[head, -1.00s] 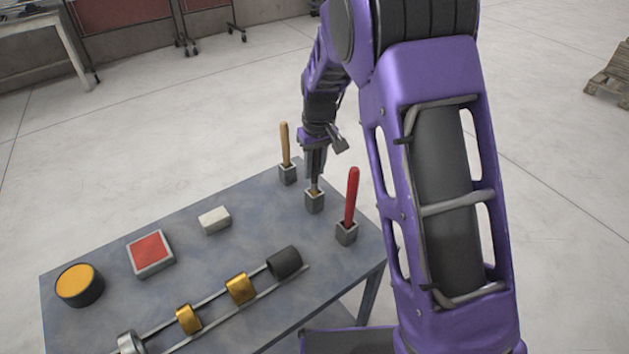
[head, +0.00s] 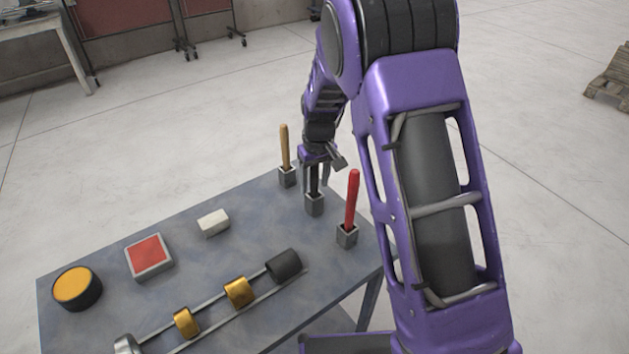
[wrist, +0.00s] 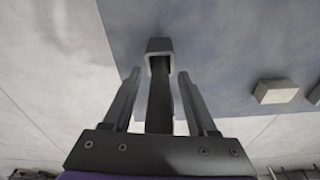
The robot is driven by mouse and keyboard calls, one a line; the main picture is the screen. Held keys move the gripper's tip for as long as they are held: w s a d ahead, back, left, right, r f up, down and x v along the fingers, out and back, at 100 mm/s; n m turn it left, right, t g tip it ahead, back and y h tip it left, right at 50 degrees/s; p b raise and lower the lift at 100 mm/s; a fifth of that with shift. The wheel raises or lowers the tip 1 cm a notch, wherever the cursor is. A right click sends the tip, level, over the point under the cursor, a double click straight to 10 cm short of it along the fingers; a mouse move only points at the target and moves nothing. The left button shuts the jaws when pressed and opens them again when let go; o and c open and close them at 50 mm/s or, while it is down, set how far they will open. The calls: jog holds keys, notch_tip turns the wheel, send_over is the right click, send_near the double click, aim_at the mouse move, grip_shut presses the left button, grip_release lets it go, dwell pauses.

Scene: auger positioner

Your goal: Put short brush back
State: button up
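The short brush, with a black handle (head: 314,180), stands upright in the middle grey square holder (head: 314,206) on the table. Its bristle end is hidden inside the holder. In the wrist view the dark handle (wrist: 160,100) runs down into the holder (wrist: 160,45). My gripper (head: 317,185) is open around the handle. In the wrist view its two fingertips (wrist: 159,77) stand on either side of the handle, with a visible gap on each side.
A tan-handled brush (head: 285,148) stands in a holder to the left, and a red-handled one (head: 352,200) to the right.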

notch_tip(320, 180, up, 12)
jog(key=s+p, duration=0.1)
jog(key=p, duration=0.1)
jog(key=shift+s+d+r, duration=0.15)
jog(key=shift+s+d, duration=0.05)
jog(key=shift+d, duration=0.1)
jog(key=shift+s, duration=0.1)
dwell(0.4)
